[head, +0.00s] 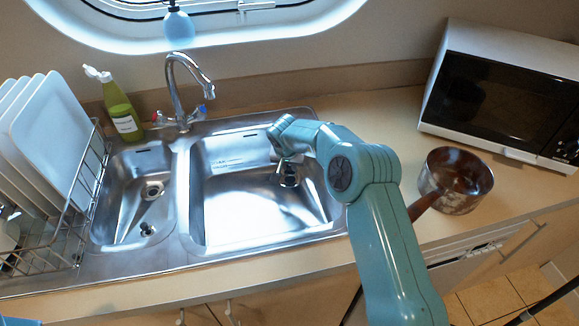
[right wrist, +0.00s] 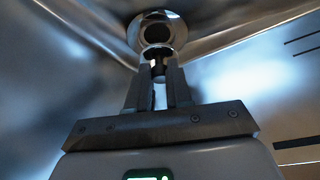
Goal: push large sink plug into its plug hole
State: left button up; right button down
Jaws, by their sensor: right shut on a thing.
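The large sink basin (head: 235,215) is the right-hand one. Its plug hole (right wrist: 157,32) is a shiny round ring with a dark middle, in the basin corner in the right wrist view. In the head view it is partly hidden around my right gripper (head: 288,172). My right gripper, also in the right wrist view (right wrist: 160,75), is shut on the large sink plug (right wrist: 158,66), a small dark and metallic piece between the fingertips. The plug is right in front of the hole; whether it touches the rim I cannot tell. My left gripper is not in view.
The small basin (head: 125,210) on the left has its own drain (head: 152,190) and a small plug (head: 147,228). The tap (head: 180,85) stands behind. A dish rack (head: 60,225) is left, a saucepan (head: 455,180) and a microwave (head: 505,95) right.

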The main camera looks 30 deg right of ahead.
aim_at(289, 172)
jog(key=shift+f+b, duration=1.55)
jog(key=shift+b, duration=0.7)
jog(key=shift+r+p, duration=0.15)
jog(key=shift+p, duration=0.75)
jog(key=shift+f, duration=0.3)
jog(key=shift+f, duration=0.1)
jog(key=shift+f+p, duration=0.1)
jog(key=shift+p, duration=0.35)
jog(key=shift+c, duration=2.4)
grip_release()
